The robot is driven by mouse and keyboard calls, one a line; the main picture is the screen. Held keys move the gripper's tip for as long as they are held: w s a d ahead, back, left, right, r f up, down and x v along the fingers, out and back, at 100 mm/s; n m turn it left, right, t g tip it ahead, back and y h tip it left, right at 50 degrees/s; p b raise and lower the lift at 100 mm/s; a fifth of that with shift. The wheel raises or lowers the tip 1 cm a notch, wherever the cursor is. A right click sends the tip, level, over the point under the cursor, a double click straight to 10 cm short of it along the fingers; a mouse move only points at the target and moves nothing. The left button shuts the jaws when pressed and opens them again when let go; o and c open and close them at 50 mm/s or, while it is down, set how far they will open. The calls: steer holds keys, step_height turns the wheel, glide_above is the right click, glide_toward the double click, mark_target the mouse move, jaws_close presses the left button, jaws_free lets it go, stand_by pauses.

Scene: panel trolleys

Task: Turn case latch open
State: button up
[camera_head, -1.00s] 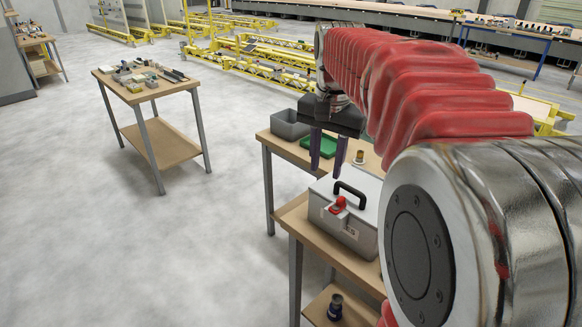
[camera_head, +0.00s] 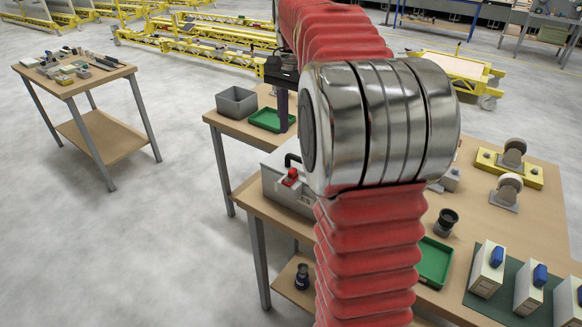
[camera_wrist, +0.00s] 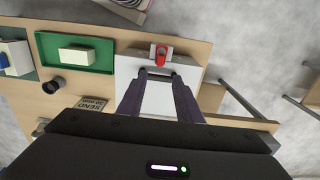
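The grey case (camera_head: 268,186) sits on the wooden workbench, partly hidden behind my arm. Its red latch (camera_head: 290,177) is on the front side, below the black carry handle (camera_head: 291,160). In the wrist view the latch (camera_wrist: 161,52) stands just beyond the handle, at the edge of the pale lid (camera_wrist: 158,100). My gripper (camera_wrist: 158,76) is open and empty, its two dark fingers apart over the lid and pointing toward the handle. The fingers look apart from the latch. In the head view my gripper (camera_head: 282,118) is mostly hidden by my arm, above the case.
A grey bin (camera_head: 236,102) and a green tray (camera_head: 268,119) stand behind the case. A dark cup (camera_head: 446,222), another green tray (camera_head: 434,262) and white blocks with blue parts (camera_head: 488,270) lie to the right. Open floor is at the left.

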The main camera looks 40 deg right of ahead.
mark_target(293, 170)
step_height(293, 170, down, 13)
steer(key=shift+f, duration=0.1)
stand_by(0.5)
steer(key=shift+c, duration=0.4)
